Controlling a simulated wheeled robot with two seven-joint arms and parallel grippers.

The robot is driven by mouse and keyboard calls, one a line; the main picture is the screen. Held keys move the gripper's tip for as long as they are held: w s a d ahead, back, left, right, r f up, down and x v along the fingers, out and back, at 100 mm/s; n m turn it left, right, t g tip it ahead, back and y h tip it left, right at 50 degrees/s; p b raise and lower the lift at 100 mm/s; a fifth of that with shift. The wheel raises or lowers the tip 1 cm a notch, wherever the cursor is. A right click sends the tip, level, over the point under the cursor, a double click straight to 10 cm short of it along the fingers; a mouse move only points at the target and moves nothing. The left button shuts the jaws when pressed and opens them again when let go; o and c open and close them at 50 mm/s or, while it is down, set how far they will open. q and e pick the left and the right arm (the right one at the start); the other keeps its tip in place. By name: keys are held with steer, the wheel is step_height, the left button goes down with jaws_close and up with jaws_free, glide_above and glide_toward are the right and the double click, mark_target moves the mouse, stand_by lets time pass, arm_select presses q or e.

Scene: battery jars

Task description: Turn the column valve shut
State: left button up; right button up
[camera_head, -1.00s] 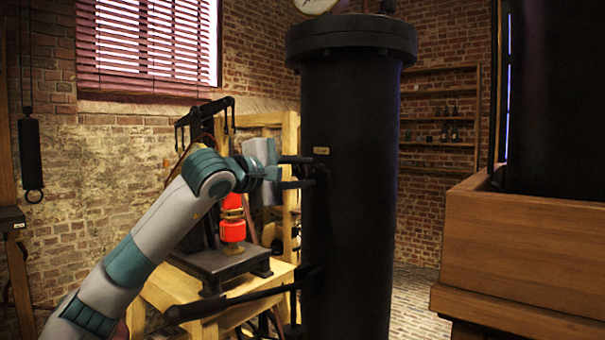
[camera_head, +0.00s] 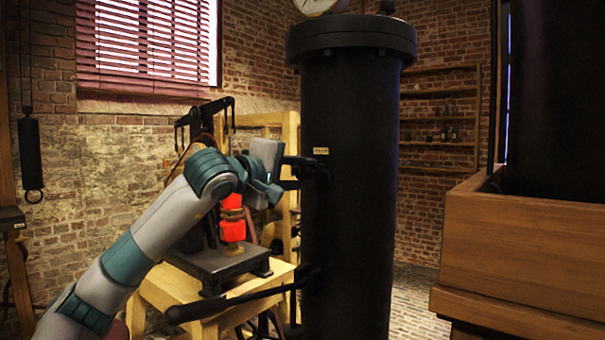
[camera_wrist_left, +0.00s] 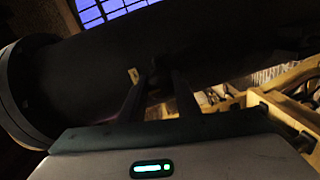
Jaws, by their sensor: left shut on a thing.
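The tall black column (camera_head: 350,230) stands at the middle of the head view, with a flanged top and a small yellowish label. My left gripper (camera_head: 318,172) reaches in from the left at the column's side, just below the label. Its two dark fingers point at the column and are shut on the small dark valve there. The valve is mostly hidden by the fingers and hard to make out against the black column. In the left wrist view the two fingers (camera_wrist_left: 160,82) meet the dark column (camera_wrist_left: 90,75) beside the label. My right gripper is not in view.
A long black lever (camera_head: 235,299) sticks out left from the lower column, below my arm. A wooden stand (camera_head: 200,320) with a black press and a red part (camera_head: 232,231) is behind my arm. A wooden box (camera_head: 525,245) stands at the right.

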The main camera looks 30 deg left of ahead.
arm_select(q)
steer(key=shift+d+f, duration=0.1)
steer(key=shift+f, duration=0.2)
steer(key=o, duration=0.9)
steer(key=shift+o, duration=0.6)
steer(key=shift+r, duration=0.1)
steer(key=shift+r, duration=0.1)
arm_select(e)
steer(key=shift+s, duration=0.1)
arm_select(q)
steer(key=shift+s, duration=0.1)
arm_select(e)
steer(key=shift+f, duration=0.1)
arm_select(q)
steer(key=shift+s+a, duration=0.2)
steer(key=shift+s, duration=0.35)
steer(key=s+a+r+b, duration=0.1)
steer(key=s+b, duration=0.3)
steer(key=s, duration=1.2)
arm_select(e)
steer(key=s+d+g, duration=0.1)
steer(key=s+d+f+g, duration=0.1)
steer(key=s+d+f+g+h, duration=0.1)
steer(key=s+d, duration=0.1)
